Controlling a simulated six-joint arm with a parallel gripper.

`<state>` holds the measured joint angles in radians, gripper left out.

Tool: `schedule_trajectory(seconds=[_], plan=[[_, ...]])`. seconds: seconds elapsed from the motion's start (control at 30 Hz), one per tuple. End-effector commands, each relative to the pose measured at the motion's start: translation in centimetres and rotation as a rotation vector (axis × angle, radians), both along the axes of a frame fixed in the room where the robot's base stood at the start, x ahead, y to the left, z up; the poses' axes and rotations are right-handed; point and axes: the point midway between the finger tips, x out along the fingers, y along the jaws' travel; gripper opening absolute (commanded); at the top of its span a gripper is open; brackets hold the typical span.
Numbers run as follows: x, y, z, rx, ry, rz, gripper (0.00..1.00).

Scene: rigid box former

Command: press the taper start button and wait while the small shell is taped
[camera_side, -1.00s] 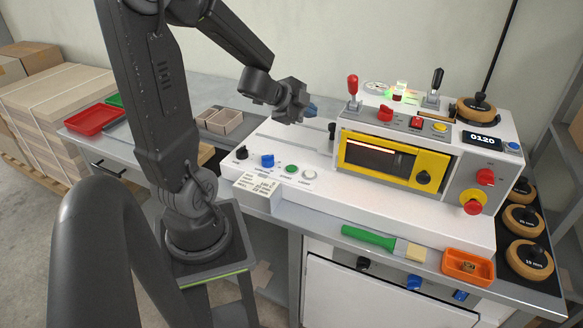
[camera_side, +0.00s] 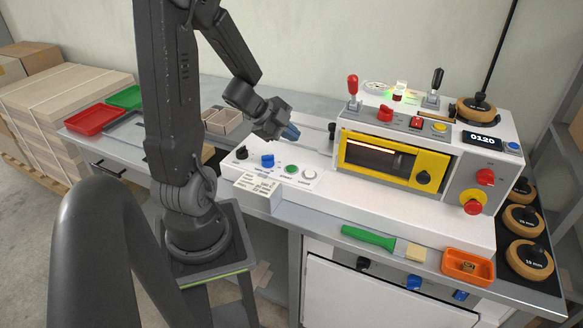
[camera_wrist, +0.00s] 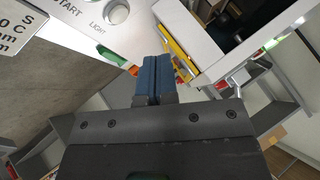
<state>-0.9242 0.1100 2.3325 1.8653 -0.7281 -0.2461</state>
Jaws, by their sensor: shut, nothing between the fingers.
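The taper is the white machine (camera_side: 350,128) with a yellow-framed window (camera_side: 370,155). In the wrist view, the blue fingers (camera_wrist: 153,78) are together. The START label and the light button (camera_wrist: 116,12) show there, but the green button does not. I cannot make out the small shell; the window's interior is dark.
Levers, a signal lamp and a tape roll (camera_side: 476,110) top the machine. Beige open boxes (camera_side: 224,123) and a red tray (camera_side: 91,120) stand left.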

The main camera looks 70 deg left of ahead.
Motion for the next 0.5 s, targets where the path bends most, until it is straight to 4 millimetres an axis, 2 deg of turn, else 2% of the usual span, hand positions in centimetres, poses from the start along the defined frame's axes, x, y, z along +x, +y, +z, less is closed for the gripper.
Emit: schedule_trajectory(seconds=[0.3, 0.5], plan=[[-0.1, 0.0, -4.6, -0.005, 0.005, 0.004, 0.00], [-0.1, 0.0, -6.5, -0.002, 0.003, 0.002, 0.00]])
